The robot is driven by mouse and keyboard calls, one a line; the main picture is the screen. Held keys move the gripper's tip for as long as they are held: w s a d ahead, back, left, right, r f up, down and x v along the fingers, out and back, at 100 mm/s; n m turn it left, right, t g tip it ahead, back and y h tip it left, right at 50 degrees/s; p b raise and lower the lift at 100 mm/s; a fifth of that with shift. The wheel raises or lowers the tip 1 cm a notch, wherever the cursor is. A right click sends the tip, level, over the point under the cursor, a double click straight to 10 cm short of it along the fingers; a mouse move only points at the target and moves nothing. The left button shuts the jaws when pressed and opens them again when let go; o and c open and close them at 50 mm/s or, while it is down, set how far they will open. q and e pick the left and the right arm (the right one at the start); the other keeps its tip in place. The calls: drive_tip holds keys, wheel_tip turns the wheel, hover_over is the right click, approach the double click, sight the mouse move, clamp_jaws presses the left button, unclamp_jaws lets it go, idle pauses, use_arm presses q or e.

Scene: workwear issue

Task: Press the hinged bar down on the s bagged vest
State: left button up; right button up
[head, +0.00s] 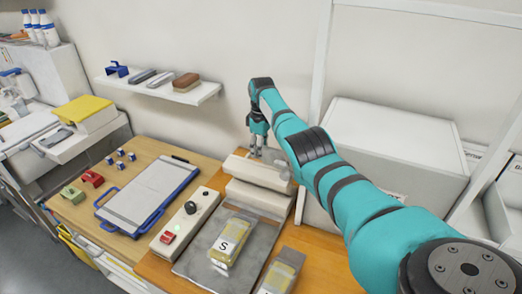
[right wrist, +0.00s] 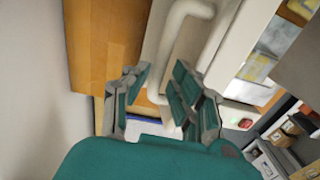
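The S bagged vest (head: 230,243), a yellow item in a clear bag with an S label, lies on the grey plate (head: 195,262) of a bench machine. Behind it, the cream hinged bar (head: 256,171) is raised above the machine's body (head: 258,198). My right gripper (head: 258,150) is at the bar's far side. In the right wrist view my right gripper (right wrist: 160,82) is open, its fingers near the bar's pale tubular handle (right wrist: 187,12); whether they touch it I cannot tell. My left gripper is not in view.
A second bagged vest (head: 281,271) lies at the plate's right. A control strip (head: 170,236) with a black knob and red switch is left of it. A clipboard (head: 150,190) lies further left. A large pale box (head: 385,150) stands behind my right arm.

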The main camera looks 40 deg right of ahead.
drive_tip(key=shift+f, duration=0.65)
clamp_jaws()
